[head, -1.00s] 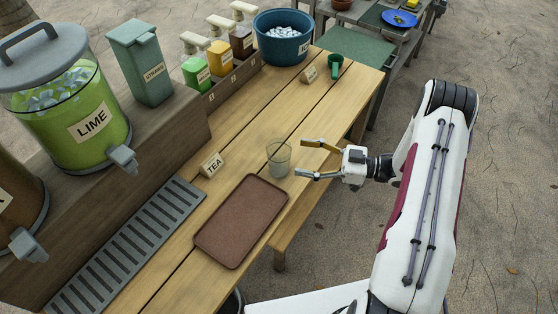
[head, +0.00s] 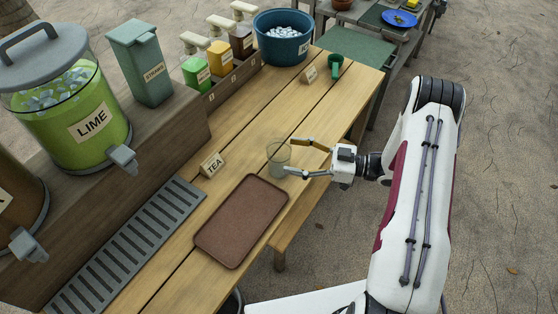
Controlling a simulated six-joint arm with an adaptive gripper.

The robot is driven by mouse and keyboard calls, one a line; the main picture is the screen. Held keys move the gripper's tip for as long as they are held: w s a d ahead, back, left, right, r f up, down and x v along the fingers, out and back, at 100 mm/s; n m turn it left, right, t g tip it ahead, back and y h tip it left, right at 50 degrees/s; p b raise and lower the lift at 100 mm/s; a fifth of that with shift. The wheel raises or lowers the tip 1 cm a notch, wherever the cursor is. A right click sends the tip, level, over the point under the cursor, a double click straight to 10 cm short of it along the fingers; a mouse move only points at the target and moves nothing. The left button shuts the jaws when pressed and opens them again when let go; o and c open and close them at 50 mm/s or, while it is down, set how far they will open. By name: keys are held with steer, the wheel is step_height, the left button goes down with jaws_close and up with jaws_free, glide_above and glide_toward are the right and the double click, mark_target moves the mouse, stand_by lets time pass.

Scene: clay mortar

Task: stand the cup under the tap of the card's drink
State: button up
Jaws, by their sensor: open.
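A clear cup (head: 278,158) stands upright on the wooden table, just beyond the brown tray. My gripper (head: 289,156) is open, with its two fingers reaching from the right to the cup; I cannot tell whether they touch it. A card reading TEA (head: 212,164) stands to the left of the cup. The dispenser labelled LIME (head: 88,122) holds green drink and has a grey tap (head: 123,158). A second dispenser (head: 18,200) with brown contents is cut off at the left edge; its grey tap (head: 27,245) shows, but its label is mostly out of view.
A brown tray (head: 241,222) lies in front of the cup. A slotted drip grate (head: 128,250) runs below the taps. Pump bottles, a straw box (head: 141,62), a blue ice tub (head: 283,38), another small card (head: 308,74) and a green scoop (head: 335,66) stand farther back.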

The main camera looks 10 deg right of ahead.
mark_target(279, 153)
steer(key=shift+x, duration=2.4)
steer(key=shift+s+a, duration=0.1)
steer(key=shift+s, duration=0.1)
steer(key=c, duration=1.3)
steer(key=shift+o, duration=0.2)
steer(key=shift+r, duration=0.15)
step_height(279, 153, up, 10)
